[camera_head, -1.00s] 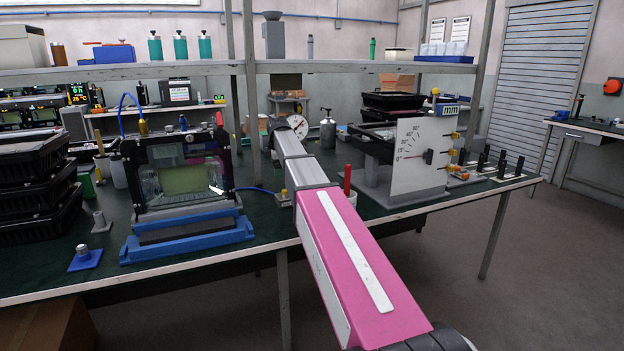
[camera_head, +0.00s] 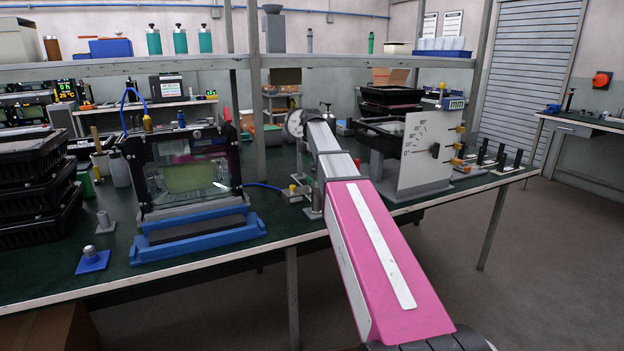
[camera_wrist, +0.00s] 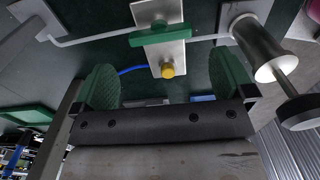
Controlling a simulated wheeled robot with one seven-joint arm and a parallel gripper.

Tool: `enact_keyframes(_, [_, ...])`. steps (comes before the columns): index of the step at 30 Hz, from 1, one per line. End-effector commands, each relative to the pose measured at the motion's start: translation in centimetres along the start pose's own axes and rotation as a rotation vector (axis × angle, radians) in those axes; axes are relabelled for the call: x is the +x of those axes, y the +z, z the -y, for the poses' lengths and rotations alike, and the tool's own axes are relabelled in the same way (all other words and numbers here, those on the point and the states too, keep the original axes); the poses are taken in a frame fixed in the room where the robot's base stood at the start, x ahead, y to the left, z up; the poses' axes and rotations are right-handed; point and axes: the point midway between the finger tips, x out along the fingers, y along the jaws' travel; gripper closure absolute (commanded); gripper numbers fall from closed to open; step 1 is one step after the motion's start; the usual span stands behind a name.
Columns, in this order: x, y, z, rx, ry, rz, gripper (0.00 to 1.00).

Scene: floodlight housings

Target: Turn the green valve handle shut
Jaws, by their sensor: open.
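The green valve handle (camera_wrist: 160,35) is a flat bar at the top middle of the wrist view. It lies across a pale mounting plate, roughly in line with the grey pipe (camera_wrist: 95,37) running to either side. A yellow knob (camera_wrist: 167,70) sits on the plate's near end. My gripper (camera_wrist: 165,80) is open, its two green-padded fingers wide apart. The handle shows beyond the gap between them, apart from both pads, with nothing held. In the head view my arm hides the gripper, and I cannot make out the handle; a small yellow fitting (camera_head: 293,188) shows left of the arm.
A metal cylinder with a dark knob (camera_wrist: 265,55) stands right of the plate in the wrist view. In the head view, a blue-based framed unit (camera_head: 195,190) is left of my arm, and a white dial panel (camera_head: 420,155) is right. The overhead shelf (camera_head: 160,67) crosses above.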

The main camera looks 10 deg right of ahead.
Motion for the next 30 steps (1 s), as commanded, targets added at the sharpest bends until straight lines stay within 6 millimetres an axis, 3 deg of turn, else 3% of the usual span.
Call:
enact_keyframes(3, [2.3, 0.0, 0.1, 0.0, -0.002, 0.0, 0.0])
enact_keyframes(9, [4.9, 0.0, 0.0, 0.001, -0.001, 0.0, 0.0])
enact_keyframes(15, [6.1, 0.0, 0.0, 0.001, 0.001, 0.0, 0.0])
enact_keyframes(23, [6.2, 0.0, 0.0, 0.001, 0.001, 0.0, 0.0])
enact_keyframes(24, [6.2, 0.0, 0.0, 0.001, 0.001, 0.0, 0.06])
enact_keyframes(27, [6.1, 0.0, 0.0, 0.001, 0.001, 0.0, 0.39])
enact_keyframes(30, [6.1, 0.0, 0.0, 0.001, 0.001, 0.0, 0.39])
